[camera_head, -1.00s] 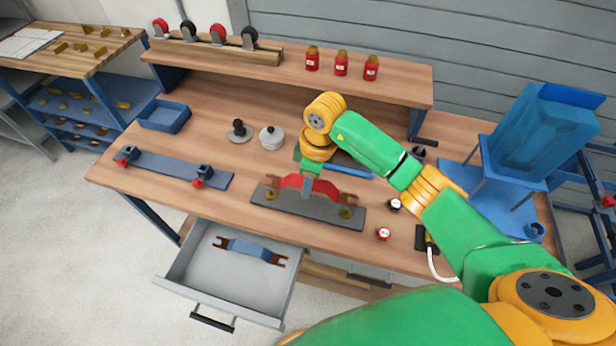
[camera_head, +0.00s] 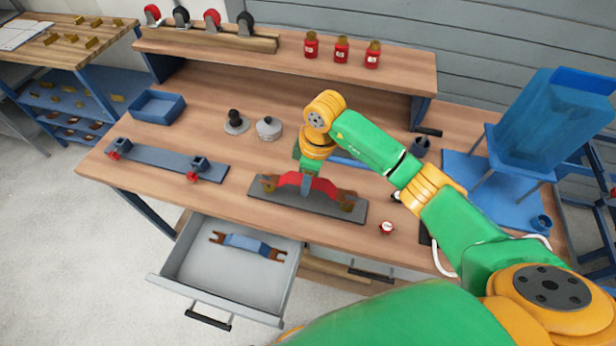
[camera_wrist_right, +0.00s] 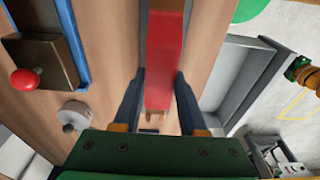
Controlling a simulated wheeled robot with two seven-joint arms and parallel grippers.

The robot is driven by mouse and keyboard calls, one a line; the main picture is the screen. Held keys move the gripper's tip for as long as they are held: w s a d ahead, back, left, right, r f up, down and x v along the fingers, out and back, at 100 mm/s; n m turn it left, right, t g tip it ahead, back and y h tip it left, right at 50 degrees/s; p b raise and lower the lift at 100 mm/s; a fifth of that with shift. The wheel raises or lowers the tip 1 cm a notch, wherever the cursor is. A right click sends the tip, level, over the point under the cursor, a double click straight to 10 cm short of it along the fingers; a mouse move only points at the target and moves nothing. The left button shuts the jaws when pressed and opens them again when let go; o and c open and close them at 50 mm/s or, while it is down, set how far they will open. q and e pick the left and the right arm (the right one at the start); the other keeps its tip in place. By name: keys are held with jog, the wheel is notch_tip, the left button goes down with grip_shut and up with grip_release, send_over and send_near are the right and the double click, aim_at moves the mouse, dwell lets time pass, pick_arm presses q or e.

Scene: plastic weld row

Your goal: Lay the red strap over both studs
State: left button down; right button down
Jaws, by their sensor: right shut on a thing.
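The red strap (camera_head: 325,187) with brown forked ends is held over the dark grey plate (camera_head: 300,207) on the bench. My right gripper (camera_head: 306,188) is shut on the strap's middle; the strap also shows between the fingers in the right wrist view (camera_wrist_right: 164,45). The strap's left end overlaps the left brass stud (camera_head: 268,187), and its right end overlaps the right brass stud (camera_head: 347,205). I cannot tell whether the ends rest on the studs or hover just above. The wrist view does not show the studs clearly. My left gripper is not in view.
An open drawer (camera_head: 186,286) below holds a blue strap (camera_head: 245,244). A blue-grey bar with red-knobbed clamps (camera_head: 165,160) lies left. Round grey weights (camera_head: 268,129) stand behind. A red-and-white round item (camera_head: 387,227) sits right of the plate.

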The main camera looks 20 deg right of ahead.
jog(key=shift+p, duration=0.45)
dwell(0.3)
jog(key=shift+f+b, duration=0.6)
jog(key=shift+f, duration=0.25)
jog(key=shift+r+p, duration=0.1)
jog(key=shift+p, duration=0.2)
jog(key=shift+f+b, duration=0.45)
jog(key=shift+f, duration=0.25)
jog(key=shift+r+p, duration=0.1)
jog(key=shift+p, duration=0.2)
